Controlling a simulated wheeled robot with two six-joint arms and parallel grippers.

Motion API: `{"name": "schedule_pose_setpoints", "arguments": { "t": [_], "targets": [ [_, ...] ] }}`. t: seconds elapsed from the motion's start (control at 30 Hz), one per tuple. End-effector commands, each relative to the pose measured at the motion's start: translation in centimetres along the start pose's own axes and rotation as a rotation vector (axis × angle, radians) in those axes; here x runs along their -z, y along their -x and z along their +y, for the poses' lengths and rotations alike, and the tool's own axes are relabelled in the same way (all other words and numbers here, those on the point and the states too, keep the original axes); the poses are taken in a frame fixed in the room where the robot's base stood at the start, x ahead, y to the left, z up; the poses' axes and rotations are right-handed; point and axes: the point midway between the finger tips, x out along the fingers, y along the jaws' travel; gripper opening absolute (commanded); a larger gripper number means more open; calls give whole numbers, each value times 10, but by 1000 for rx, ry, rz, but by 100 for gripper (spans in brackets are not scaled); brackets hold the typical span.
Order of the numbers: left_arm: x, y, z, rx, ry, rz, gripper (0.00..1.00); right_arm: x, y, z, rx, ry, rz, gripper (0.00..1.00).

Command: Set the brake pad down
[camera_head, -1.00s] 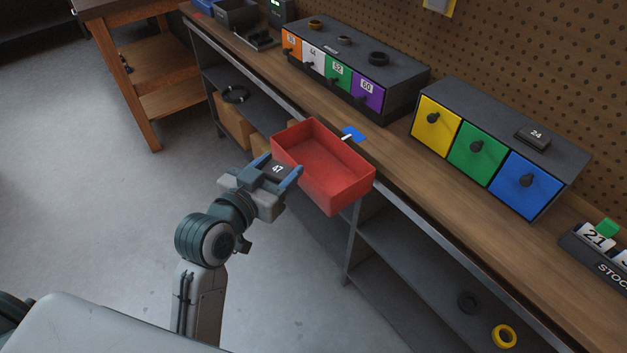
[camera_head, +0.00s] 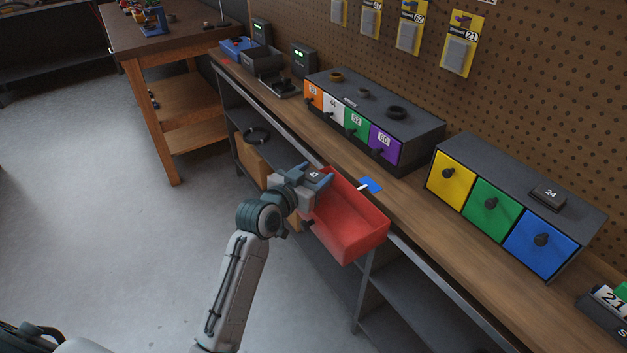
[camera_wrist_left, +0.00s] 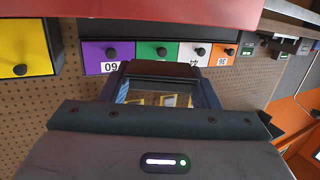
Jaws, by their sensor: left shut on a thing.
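My left gripper (camera_head: 318,179) is shut on the brake pad (camera_head: 314,175), a small dark block with a white number label. It overlaps the left end of the red bin (camera_head: 352,238) in the head view. I cannot tell its height above the bin. In the left wrist view the dark pad (camera_wrist_left: 160,69) sits between the fingertips, and a red surface, likely the bin (camera_wrist_left: 160,8), crosses the top. Another dark block labelled 24 (camera_head: 548,196) lies on the right drawer unit. My right gripper is not in view.
The wooden bench (camera_head: 409,213) carries a drawer unit with orange, white, green and purple fronts (camera_head: 385,144) and one with yellow, green and blue fronts (camera_head: 490,204). A blue patch (camera_head: 371,185) lies beside the bin. Bare bench shows between the units and front edge.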

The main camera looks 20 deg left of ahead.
Motion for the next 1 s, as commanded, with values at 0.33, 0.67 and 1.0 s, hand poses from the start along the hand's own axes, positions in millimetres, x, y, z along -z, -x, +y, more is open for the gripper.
{"name": "schedule_pose_setpoints", "arguments": {
  "t": [0.33,0.67,1.0],
  "targets": [
    [-21,-2,0,0,1,1,30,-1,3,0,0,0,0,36],
    [-29,-4,1,0,1,0,30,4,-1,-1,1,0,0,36],
    [-34,-4,1,0,1,0,67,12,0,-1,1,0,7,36]
  ]
}}
